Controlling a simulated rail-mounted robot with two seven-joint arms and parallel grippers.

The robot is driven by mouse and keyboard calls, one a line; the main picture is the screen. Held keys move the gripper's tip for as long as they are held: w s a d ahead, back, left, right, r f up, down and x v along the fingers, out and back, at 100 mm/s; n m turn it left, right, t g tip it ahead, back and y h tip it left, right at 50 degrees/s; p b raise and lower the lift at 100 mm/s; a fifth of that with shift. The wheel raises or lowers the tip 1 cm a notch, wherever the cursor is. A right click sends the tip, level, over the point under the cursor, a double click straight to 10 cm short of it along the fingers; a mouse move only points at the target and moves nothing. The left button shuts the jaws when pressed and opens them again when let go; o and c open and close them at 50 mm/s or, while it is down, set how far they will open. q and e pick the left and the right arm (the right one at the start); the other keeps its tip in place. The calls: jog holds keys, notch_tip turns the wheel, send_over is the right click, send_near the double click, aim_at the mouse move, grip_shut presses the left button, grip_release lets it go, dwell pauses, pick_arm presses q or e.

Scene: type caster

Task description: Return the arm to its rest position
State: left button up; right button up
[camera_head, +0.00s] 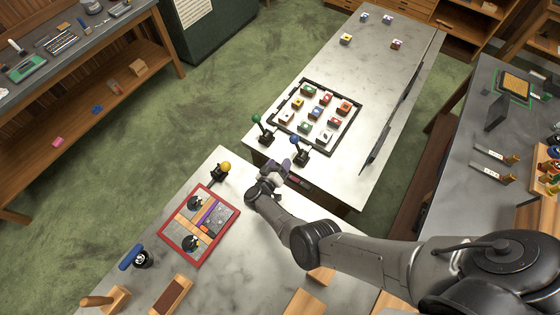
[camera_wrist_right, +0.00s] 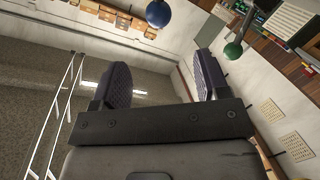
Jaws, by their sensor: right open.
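My right arm comes in from the lower right in the head view. Its gripper (camera_head: 287,166) is over the gap between the two marble tables, just below the blue-knobbed lever (camera_head: 299,148). In the right wrist view the gripper (camera_wrist_right: 163,85) is open, with two dark ridged fingers apart and nothing between them. The blue knob (camera_wrist_right: 158,13) and the green knob (camera_wrist_right: 233,50) show beyond the fingertips there. My left gripper is not in view.
A framed tray (camera_head: 355,135) with several coloured blocks lies on the far marble table. A grey workbench (camera_head: 452,190) stands at the right. Green floor lies open at the left.

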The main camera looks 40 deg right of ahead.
jog(key=shift+d, duration=0.15)
dwell(0.3)
notch_tip(320, 180, up, 3)
jog(key=w+d+n+t+y, duration=0.2)
jog(key=d+n+t+y, duration=0.15)
jog(key=t+y, duration=0.35)
jog(key=s+a+r+n+g+y, duration=0.1)
jog(key=s+a+r+g+y, duration=0.1)
jog(key=s, duration=0.9)
jog(key=s+a+r+n+g+y, duration=0.1)
jog(key=s+a+r+g+y, duration=0.2)
jog(key=s, duration=0.8)
jog(key=s+a+r+n+g+y, duration=0.2)
jog(key=s+a+r+g, duration=0.3)
jog(key=s, duration=0.6)
notch_tip(320, 180, up, 2)
jog(key=shift+s+a+r+g+y, duration=0.1)
jog(key=shift+s+a+g+y, duration=0.2)
jog(key=shift+a+y, duration=0.15)
